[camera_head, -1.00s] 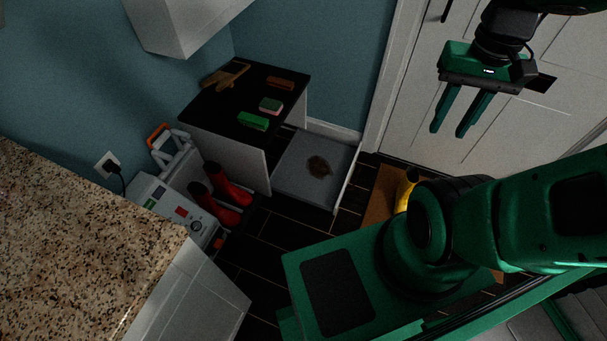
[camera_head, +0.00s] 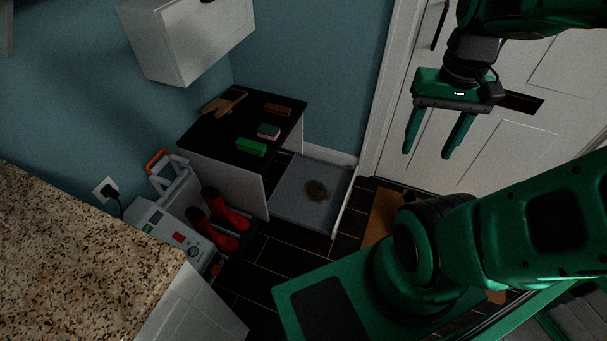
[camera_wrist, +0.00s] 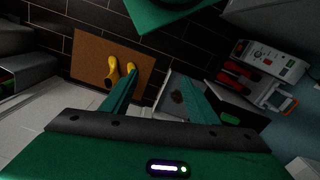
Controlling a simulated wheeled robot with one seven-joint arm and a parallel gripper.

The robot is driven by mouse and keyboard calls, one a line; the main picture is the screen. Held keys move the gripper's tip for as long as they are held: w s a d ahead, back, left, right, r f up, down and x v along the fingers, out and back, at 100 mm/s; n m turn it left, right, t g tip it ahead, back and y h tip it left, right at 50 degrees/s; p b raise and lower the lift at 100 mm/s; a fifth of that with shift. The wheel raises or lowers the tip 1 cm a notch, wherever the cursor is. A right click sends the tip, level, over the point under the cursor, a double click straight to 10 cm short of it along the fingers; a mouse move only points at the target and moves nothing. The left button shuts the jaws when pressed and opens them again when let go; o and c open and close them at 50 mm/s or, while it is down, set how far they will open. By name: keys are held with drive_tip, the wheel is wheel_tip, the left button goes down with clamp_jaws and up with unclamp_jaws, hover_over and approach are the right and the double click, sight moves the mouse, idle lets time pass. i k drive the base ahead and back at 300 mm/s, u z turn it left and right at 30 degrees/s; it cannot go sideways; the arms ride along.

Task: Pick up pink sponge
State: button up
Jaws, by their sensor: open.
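The pink sponge (camera_head: 268,132) lies on the black top of a small cabinet (camera_head: 218,123) in the head view. Its upper face looks greenish, with pink along its side. A green block (camera_head: 251,147) lies just in front of it, and a brown block (camera_head: 278,110) lies behind it. My gripper (camera_head: 434,152) is open and empty, hanging in the air in front of the white door, well to the right of the cabinet. In the wrist view the open fingers (camera_wrist: 160,95) point down over the floor. I cannot make out the pink sponge in that view.
A wooden brush-like item (camera_head: 224,102) lies at the cabinet's back left. A grey tray (camera_head: 290,200) with a brown patch sits beside the cabinet. Red boots (camera_head: 225,220) and a grey machine (camera_head: 172,226) stand in front. A granite counter (camera_head: 80,270) fills the lower left. A white wall cabinet (camera_head: 190,45) hangs above.

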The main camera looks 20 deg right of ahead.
sight(264, 131)
drive_tip(key=z, duration=0.05)
drive_tip(key=i, duration=1.05)
drive_tip(key=u, duration=0.05)
